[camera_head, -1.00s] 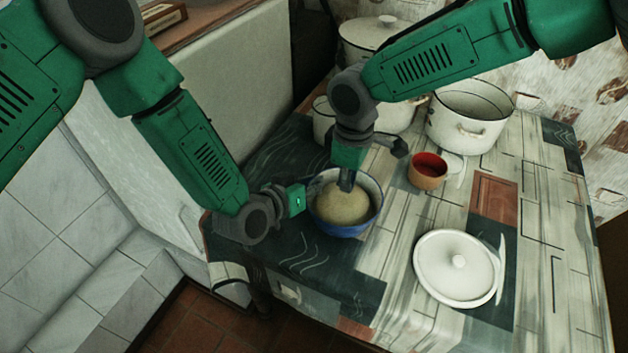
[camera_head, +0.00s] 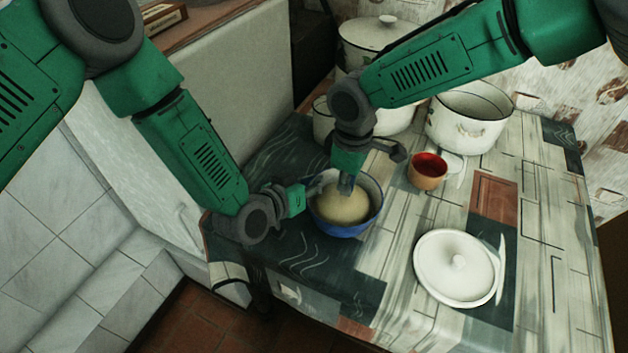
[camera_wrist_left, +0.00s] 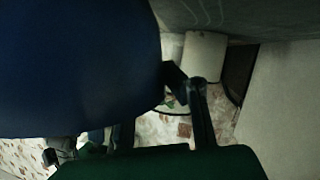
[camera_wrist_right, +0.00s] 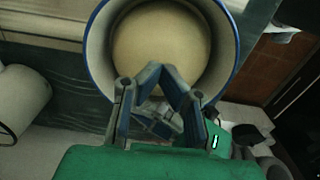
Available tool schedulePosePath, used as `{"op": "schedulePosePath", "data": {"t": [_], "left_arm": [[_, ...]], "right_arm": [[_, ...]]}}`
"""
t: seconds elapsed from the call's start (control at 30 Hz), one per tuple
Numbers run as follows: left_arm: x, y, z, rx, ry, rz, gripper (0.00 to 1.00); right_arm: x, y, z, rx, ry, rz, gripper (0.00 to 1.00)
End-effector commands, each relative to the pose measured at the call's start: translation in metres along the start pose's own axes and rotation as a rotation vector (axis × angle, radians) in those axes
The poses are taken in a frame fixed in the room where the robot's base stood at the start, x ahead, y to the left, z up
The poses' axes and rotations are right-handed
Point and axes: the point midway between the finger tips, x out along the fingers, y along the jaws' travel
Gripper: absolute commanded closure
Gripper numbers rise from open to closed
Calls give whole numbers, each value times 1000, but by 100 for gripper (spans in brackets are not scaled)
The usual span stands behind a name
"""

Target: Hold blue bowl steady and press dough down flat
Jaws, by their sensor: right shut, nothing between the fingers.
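The blue bowl (camera_head: 345,229) stands upright on the table with pale, round dough (camera_head: 343,206) inside. My left gripper (camera_head: 314,188) is at the bowl's left rim; whether its fingers grip the wall is unclear. In the left wrist view the bowl's dark blue outside (camera_wrist_left: 75,65) fills the upper left, with one finger beside it. My right gripper (camera_head: 346,188) points down into the bowl, shut and empty, its tips at the dough. The right wrist view shows its closed fingertips (camera_wrist_right: 160,72) in front of the dough (camera_wrist_right: 162,42); contact is hard to judge.
A red-brown cup (camera_head: 427,176) and a large white pot (camera_head: 468,122) stand right of the bowl. A white lid (camera_head: 455,267) lies at the front right. A lidded pot (camera_head: 375,35) is behind my right arm. The table's front left edge is close to the bowl.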

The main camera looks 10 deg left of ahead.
Motion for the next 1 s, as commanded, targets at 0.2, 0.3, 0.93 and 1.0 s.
{"op": "schedulePosePath", "data": {"t": [0.2, 0.3, 0.93, 1.0], "left_arm": [[0, 0, 0, -1, 0, -1, 100], [0, 0, 0, -1, 0, -1, 100], [0, 0, 0, 0, 0, -1, 100], [0, 0, 0, 0, 0, -1, 100]], "right_arm": [[4, 0, 0, 0, 0, 0, 100], [6, 0, 0, 0, 0, 0, 100], [17, 0, 0, 0, 0, 0, 100], [18, 0, 0, 0, 0, 0, 100]]}}
